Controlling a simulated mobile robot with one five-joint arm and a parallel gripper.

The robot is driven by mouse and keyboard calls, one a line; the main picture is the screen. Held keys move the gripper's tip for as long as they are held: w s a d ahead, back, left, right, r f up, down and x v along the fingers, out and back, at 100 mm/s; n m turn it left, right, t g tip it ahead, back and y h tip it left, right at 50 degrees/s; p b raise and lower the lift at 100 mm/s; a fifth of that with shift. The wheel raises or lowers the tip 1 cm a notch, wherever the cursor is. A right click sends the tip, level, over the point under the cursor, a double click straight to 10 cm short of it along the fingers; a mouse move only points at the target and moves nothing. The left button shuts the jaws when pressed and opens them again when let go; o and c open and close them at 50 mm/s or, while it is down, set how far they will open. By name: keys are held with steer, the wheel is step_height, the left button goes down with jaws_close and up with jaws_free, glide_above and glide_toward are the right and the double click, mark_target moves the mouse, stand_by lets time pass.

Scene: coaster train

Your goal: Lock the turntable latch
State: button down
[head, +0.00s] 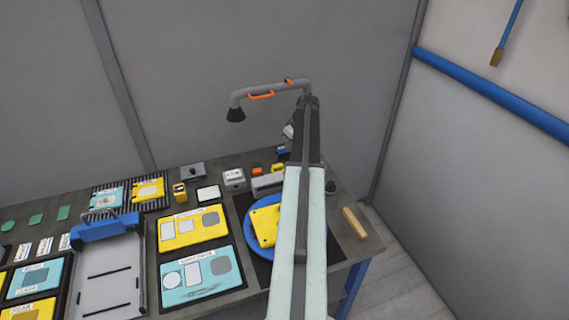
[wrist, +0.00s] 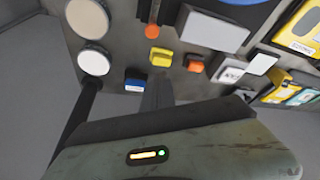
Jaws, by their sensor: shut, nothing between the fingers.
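The turntable (head: 252,245) is a blue disc on a dark mat near the bench's right end in the head view. A yellow plate (head: 265,222) with dark holes lies on it. My arm crosses in front and hides the turntable's right side. I cannot make out the latch in either view. My gripper (wrist: 158,92) shows as a narrow grey shape beyond its housing in the wrist view, shut and empty, above the back of the bench. In the head view my arm mostly hides it. The turntable is not clearly visible in the wrist view.
A grey lamp (head: 262,90) arches over the bench's back. Small blocks stand there, including orange (wrist: 195,62), yellow (wrist: 160,58) and blue (wrist: 135,84) ones. A grey box (head: 268,183) is behind the turntable. Labelled yellow (head: 190,229) and cyan (head: 200,278) trays lie left.

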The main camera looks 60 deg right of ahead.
steer(key=b+x, duration=0.9)
steer(key=x, duration=0.1)
steer(key=shift+f+b, duration=0.15)
steer(key=shift+b, duration=0.2)
steer(key=shift+s+f+b, duration=0.1)
steer(key=shift+f+b, duration=0.25)
steer(key=shift+s+a+r, duration=0.1)
steer(key=shift+s+a, duration=0.1)
steer(key=shift+s, duration=0.65)
steer(key=shift+s+a+r, duration=0.1)
steer(key=shift+s+a, duration=0.05)
steer(key=shift+s, duration=0.7)
steer(key=shift+s, duration=0.1)
steer(key=s+a, duration=0.2)
steer(key=shift+s, duration=0.35)
